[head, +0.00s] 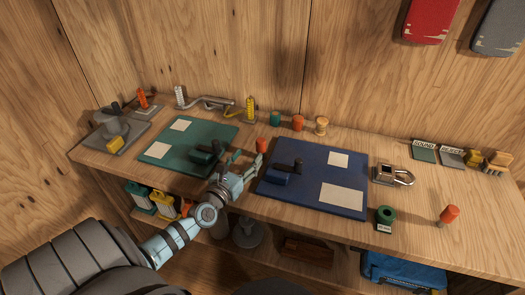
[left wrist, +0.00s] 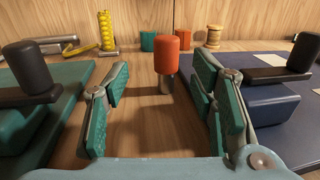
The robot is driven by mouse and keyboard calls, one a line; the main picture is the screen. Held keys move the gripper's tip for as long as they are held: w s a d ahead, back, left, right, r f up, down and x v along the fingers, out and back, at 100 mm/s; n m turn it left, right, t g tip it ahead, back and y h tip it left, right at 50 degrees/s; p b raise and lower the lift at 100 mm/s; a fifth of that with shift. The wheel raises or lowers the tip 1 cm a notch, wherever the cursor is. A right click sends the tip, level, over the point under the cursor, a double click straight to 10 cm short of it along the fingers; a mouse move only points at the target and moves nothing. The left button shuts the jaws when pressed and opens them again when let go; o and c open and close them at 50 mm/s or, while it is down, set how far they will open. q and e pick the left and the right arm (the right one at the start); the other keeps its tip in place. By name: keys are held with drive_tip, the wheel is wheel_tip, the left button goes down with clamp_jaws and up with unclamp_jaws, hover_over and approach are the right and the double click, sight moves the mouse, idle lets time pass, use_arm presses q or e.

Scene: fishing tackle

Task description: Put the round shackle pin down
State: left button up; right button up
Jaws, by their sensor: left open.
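A red-capped pin (head: 262,146) stands upright on the wooden table in the gap between the green and blue mats. In the left wrist view the same pin (left wrist: 171,55) shows its red cap above a short grey shank, just beyond my fingertips. My left gripper (head: 243,162) is open and empty, its teal-padded fingers (left wrist: 161,88) apart, with the pin ahead and nearer the right finger. A second orange-red-capped pin (head: 449,214) stands at the right of the table. I cannot tell by shape which is round. My right gripper is not in view.
The green mat (head: 158,152) and blue mat (head: 300,199) carry dark clamp-like fixtures on either side of my gripper. Spools (head: 321,125) and springs line the back. The table's right front is mostly clear.

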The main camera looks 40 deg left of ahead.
sight(259, 147)
use_arm(q)
drive_tip(key=w, duration=0.3)
drive_tip(key=w+b, duration=0.1)
drive_tip(key=w, duration=0.4)
drive_tip(key=shift+w+a+b, duration=0.3)
drive_tip(key=shift+a, duration=0.05)
drive_tip(key=shift+s+r, duration=0.1)
drive_tip(key=shift+r, duration=0.05)
clamp_jaws()
